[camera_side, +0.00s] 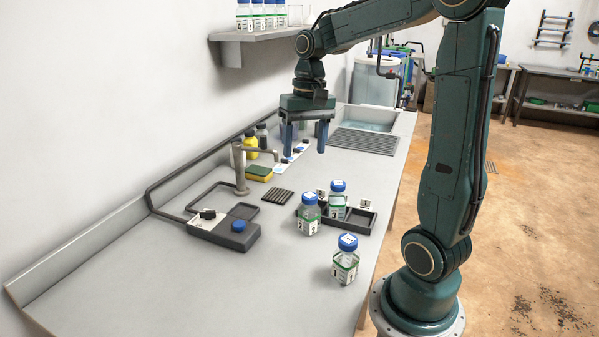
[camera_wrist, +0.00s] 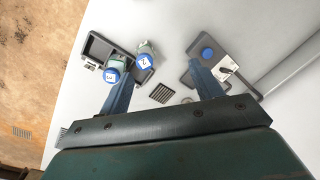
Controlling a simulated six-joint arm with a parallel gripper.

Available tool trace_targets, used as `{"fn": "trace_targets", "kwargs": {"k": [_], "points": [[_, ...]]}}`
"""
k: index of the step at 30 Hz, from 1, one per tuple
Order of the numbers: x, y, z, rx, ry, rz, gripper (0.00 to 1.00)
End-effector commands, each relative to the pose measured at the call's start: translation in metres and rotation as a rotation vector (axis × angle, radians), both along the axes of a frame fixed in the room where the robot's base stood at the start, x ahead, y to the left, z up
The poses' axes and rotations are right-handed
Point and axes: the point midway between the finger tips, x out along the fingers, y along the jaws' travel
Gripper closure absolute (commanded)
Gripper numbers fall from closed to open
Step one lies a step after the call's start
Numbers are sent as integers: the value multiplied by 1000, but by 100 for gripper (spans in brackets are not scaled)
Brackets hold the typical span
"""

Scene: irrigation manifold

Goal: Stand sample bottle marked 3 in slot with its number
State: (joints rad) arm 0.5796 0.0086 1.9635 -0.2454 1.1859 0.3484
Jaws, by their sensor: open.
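My gripper (camera_side: 304,148) is open and empty, held above the bench beyond the bottles; both fingers also show in the wrist view (camera_wrist: 160,77). One blue-capped bottle (camera_side: 338,208) stands upright in the dark slotted rack (camera_side: 356,227). Its cap (camera_wrist: 112,76) carries a small mark that may be a 3, but I cannot read it surely. A second bottle (camera_side: 309,216) stands upright beside the rack, its cap (camera_wrist: 145,62) seeming to read 2. A third bottle (camera_side: 345,264) stands on the bare bench nearer the side camera; its number is unclear. The rack's right slot is empty.
A grey device with a blue knob (camera_side: 238,226) and a tap post (camera_side: 240,170) stand left of the rack. A dark ribbed pad (camera_side: 277,196), sponge (camera_side: 259,173) and yellow bottle (camera_side: 250,145) are nearby. The sink (camera_side: 370,117) lies behind.

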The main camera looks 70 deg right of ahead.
Motion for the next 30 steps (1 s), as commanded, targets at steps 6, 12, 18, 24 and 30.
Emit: {"fn": "trace_targets", "kwargs": {"k": [6,12,18,24,30], "points": [[-19,56,18,-75,-113,171,35],[-43,95,24,-137,-216,320,35],[-72,125,24,-194,-323,468,35],[-97,143,18,-241,-420,593,35],[-109,150,13,-264,-471,655,35]]}}
